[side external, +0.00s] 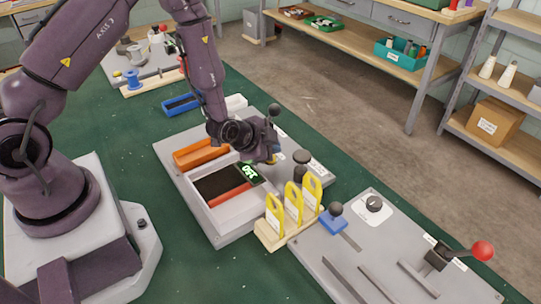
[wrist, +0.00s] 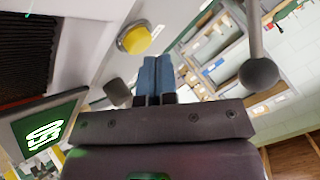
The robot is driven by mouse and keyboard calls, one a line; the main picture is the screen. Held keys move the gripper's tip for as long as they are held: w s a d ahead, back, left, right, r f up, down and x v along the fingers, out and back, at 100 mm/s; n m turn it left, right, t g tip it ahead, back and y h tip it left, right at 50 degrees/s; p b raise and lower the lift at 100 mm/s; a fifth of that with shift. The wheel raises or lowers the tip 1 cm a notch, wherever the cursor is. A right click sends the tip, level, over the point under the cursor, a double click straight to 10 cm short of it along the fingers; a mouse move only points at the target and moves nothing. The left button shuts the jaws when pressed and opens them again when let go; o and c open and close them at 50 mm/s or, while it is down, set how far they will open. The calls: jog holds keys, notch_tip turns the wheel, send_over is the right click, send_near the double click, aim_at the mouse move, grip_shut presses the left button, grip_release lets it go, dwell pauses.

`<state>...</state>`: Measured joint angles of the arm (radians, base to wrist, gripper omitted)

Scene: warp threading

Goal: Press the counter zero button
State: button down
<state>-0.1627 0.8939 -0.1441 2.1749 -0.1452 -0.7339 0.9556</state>
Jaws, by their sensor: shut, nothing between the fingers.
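The counter display (side external: 249,172) shows bright green digits on the grey machine; it also shows at the lower left of the wrist view (wrist: 45,130). A round yellow button (wrist: 134,38) in a pale collar sits at the upper middle of the wrist view; no label on it is readable. My gripper (side external: 271,158) is low over the machine, just right of the display, and hides most of the button area in the side view. Its blue fingertips (wrist: 157,77) are shut and empty. In the wrist picture they lie below and right of the button, with a visible gap.
A ball-ended lever (wrist: 258,74) stands right of my fingers, and a dark knob (wrist: 118,92) is close on their left. Yellow tags (side external: 293,204) stand in a wooden holder in front. An orange tray (side external: 201,153) lies left. Green mat (side external: 120,190) around the machine is partly free.

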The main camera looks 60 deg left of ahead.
jog(key=shift+a+f, duration=0.15)
jog(key=shift+f, duration=0.6)
dwell(1.1)
jog(key=shift+r, duration=0.3)
jog(key=shift+s, duration=0.1)
jog(key=shift+r, duration=2.55)
